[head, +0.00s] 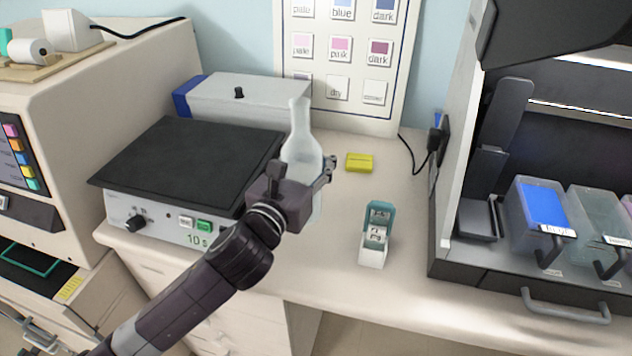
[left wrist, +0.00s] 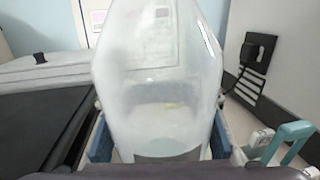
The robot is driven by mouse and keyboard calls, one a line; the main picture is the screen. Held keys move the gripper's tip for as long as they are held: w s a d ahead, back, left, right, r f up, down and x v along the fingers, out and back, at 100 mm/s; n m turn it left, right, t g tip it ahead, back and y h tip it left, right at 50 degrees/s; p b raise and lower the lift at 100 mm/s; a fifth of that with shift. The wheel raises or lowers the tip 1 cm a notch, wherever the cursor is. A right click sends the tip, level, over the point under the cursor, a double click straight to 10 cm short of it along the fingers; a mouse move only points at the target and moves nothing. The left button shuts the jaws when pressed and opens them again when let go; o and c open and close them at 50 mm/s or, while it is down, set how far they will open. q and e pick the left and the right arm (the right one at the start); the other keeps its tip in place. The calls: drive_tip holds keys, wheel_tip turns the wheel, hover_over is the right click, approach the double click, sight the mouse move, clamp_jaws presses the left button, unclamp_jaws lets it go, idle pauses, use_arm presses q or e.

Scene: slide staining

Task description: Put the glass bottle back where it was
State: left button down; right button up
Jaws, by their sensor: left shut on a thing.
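The glass bottle (head: 301,146) is clear, upright and narrow-necked. My left gripper (head: 308,185) is shut on its body, between the black-topped device and the small slide box. In the left wrist view the bottle (left wrist: 158,75) fills the middle, with blue finger pads on both sides of it. Its lower part is partly hidden behind the gripper in the head view. I cannot tell whether its base touches the bench.
A black-topped device (head: 190,165) stands to the left. A small open slide box (head: 374,240) and a yellow block (head: 359,162) are to the right. A dark cabinet with staining containers (head: 540,215) stands farther right. Bare bench (head: 400,185) lies between.

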use_arm(q)
wheel_tip(320, 180, down, 6)
drive_tip(key=shift+b, duration=0.35)
use_arm(e)
drive_tip(key=shift+w+d+f, duration=0.15)
drive_tip(key=shift+w+f, duration=0.05)
drive_tip(key=shift+w, duration=0.2)
drive_tip(key=shift+w+d+f, duration=0.15)
drive_tip(key=shift+w, duration=0.2)
use_arm(q)
drive_tip(key=shift+s, duration=0.1)
use_arm(e)
drive_tip(key=shift+s, duration=0.1)
use_arm(q)
drive_tip(key=shift+f, duration=0.2)
drive_tip(key=c, duration=1.1)
unclamp_jaws()
use_arm(e)
drive_tip(key=shift+s, duration=0.1)
